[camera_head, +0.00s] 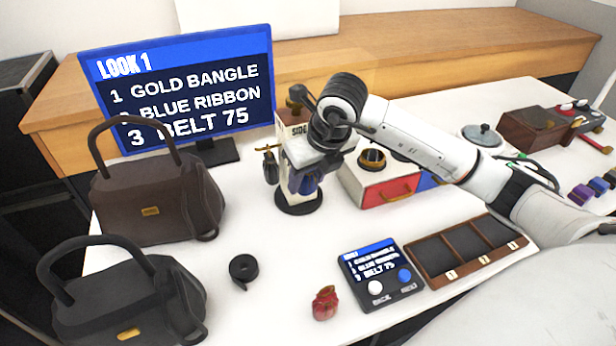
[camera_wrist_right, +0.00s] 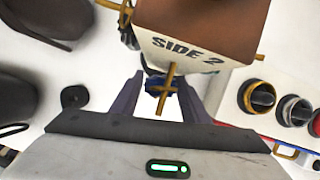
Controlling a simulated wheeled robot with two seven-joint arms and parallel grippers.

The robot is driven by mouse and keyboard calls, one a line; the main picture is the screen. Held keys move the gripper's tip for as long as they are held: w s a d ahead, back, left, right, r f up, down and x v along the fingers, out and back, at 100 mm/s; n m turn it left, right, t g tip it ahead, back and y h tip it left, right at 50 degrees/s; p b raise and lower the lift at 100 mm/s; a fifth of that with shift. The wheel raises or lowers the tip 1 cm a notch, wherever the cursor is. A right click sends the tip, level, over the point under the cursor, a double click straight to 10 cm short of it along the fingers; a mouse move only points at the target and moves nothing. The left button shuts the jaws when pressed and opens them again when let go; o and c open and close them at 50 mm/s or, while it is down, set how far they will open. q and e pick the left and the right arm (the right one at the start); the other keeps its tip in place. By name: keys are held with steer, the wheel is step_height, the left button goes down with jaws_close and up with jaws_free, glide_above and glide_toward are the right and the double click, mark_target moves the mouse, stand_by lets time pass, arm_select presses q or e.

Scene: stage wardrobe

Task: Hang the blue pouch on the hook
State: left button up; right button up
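The blue pouch (camera_head: 308,184) is at the front of the cream stand (camera_head: 300,150), below my right gripper (camera_head: 306,178). In the right wrist view the blue pouch (camera_wrist_right: 155,84) shows small behind a gold hook (camera_wrist_right: 166,92) on the face marked SIDE 2. The two fingers of my right gripper (camera_wrist_right: 160,95) stand apart on either side of the hook and pouch, with gaps visible. Whether the pouch's loop sits on the hook is hidden. A dark pouch (camera_head: 270,168) hangs on the stand's left hook. My left gripper is not in view.
Two dark handbags (camera_head: 155,195) stand at left. A black roll (camera_head: 243,268), a small red pouch (camera_head: 325,302), a button panel (camera_head: 380,275) and a brown compartment tray (camera_head: 465,250) lie in front. A drawer box (camera_head: 380,185) is close right of the stand. A screen (camera_head: 180,90) stands behind.

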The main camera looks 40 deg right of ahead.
steer(key=shift+o, duration=1.3)
steer(key=shift+d, duration=0.1)
steer(key=v, duration=1)
